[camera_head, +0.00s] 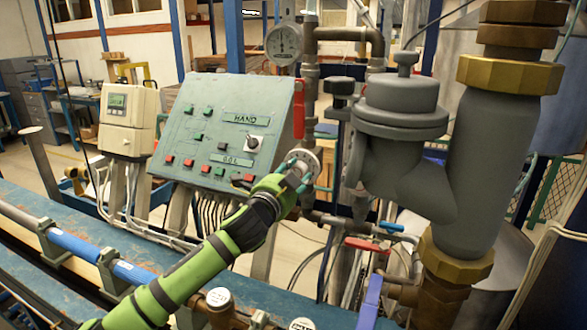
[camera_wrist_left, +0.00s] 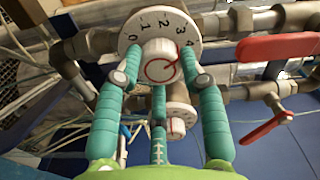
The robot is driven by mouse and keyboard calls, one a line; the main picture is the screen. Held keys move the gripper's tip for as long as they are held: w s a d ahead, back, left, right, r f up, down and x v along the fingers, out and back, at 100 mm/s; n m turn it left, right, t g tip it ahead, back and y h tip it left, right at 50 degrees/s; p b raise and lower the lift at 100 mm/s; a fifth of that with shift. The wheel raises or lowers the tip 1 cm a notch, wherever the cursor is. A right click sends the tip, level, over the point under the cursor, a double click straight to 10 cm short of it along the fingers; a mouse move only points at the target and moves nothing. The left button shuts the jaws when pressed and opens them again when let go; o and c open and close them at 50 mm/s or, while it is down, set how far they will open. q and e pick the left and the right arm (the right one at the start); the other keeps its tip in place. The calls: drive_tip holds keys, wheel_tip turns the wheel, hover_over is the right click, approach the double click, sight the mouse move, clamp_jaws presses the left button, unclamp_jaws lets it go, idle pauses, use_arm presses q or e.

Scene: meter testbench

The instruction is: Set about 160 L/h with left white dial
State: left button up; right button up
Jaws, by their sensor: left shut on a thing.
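The left white dial (camera_wrist_left: 180,27) is a round white disc with black numbers, 0 to 4 in sight, and a white knob (camera_wrist_left: 158,62) with a red mark at its centre. In the head view the dial (camera_head: 304,160) is right of the control panel, partly covered by my gripper. My left gripper (camera_wrist_left: 160,80) has its teal fingers closed around the knob, one on each side and one below. It shows in the head view (camera_head: 293,174) at the dial. The flow display is too small to read. My right gripper is in neither view.
The grey-green control panel (camera_head: 225,130) with buttons stands left of the dial. Thick grey pipework (camera_head: 400,110) stands to the right. A red-handled valve (camera_head: 367,244) is below right, and a red lever (camera_wrist_left: 279,46) is close right in the wrist view. A second white dial (camera_wrist_left: 176,122) sits below.

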use_arm(q)
drive_tip(key=m+p, duration=0.1)
drive_tip(key=m, duration=0.1)
drive_tip(key=m+p, duration=0.1)
drive_tip(key=m, duration=0.1)
drive_tip(key=shift+r, duration=0.35)
drive_tip(key=shift+d+f+m+p, duration=0.15)
drive_tip(key=shift+m+p, duration=0.7)
drive_tip(key=shift+m, duration=0.75)
drive_tip(key=shift+f, duration=0.1)
drive_tip(key=o, duration=1.1)
drive_tip(key=shift+o, duration=0.2)
drive_tip(key=shift+f, duration=0.1)
